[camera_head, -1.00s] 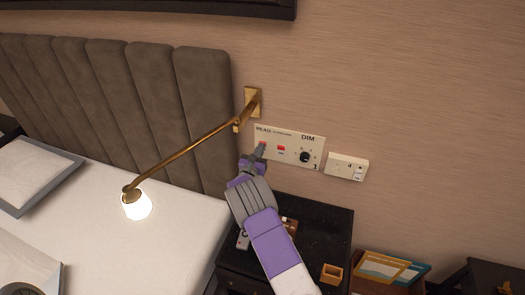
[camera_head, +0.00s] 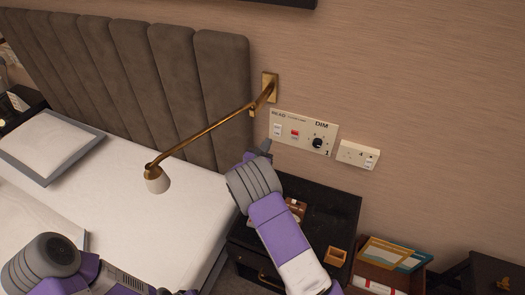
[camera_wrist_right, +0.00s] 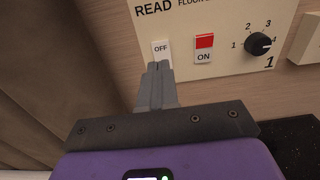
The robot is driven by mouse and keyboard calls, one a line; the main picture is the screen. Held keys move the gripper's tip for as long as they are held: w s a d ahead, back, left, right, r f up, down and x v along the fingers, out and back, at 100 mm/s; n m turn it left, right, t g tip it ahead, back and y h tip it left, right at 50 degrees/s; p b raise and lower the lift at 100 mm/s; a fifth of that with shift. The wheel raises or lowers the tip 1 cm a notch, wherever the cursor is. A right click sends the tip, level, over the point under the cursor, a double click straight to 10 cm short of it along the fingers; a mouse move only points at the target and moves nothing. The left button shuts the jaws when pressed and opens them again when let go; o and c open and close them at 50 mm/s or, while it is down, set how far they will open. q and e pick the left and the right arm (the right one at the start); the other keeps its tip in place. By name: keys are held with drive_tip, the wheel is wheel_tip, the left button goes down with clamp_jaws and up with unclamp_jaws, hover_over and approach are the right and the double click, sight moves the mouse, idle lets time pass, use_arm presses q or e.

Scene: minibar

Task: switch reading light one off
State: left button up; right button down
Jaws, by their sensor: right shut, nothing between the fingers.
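The reading light has a brass arm and a small shade (camera_head: 157,181) over the bed; the shade is unlit. The wall panel (camera_head: 328,149), marked READ and DIM, holds two rocker switches and a round dial. Its left switch (camera_head: 277,130) shows white; in the right wrist view this switch (camera_wrist_right: 161,50) reads OFF. The red-topped switch (camera_head: 295,134) beside it reads ON in the wrist view. My right gripper (camera_head: 265,147) is shut and empty, its tips just below the left switch; I cannot tell if they touch.
A white socket plate (camera_head: 357,154) is right of the panel. A dark nightstand (camera_head: 335,205) with small items stands below, partly behind my right arm. The upholstered headboard (camera_head: 222,100) and bed (camera_head: 130,220) are at left. My left arm shows at bottom left, its fingers out of view.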

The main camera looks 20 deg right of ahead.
drive_tip(key=v, duration=0.5)
drive_tip(key=shift+s+a+r+p, duration=0.15)
drive_tip(key=shift+r+p, duration=0.1)
drive_tip(key=shift+p, duration=0.15)
